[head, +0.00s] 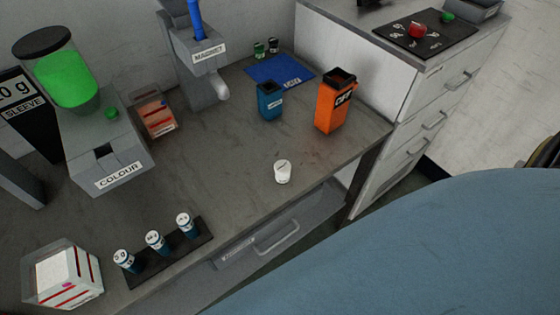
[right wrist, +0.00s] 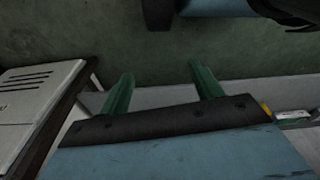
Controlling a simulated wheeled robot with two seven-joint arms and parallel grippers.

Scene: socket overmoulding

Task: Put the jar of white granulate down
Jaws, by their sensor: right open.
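A small white jar (head: 283,172) stands upright on the grey bench (head: 225,160), near its front edge. No gripper touches it in the head view. In the right wrist view, my right gripper (right wrist: 158,80) shows two green fingers spread apart with nothing between them. It hangs over the floor, away from the jar, which is not in that view. My left gripper is in neither view.
An orange bin (head: 333,105) and a blue bin (head: 270,103) stand behind the jar. A dark rack (head: 150,266) with labelled pots lies front left. The colour dispenser (head: 105,150) stands at left. The bench around the jar is clear.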

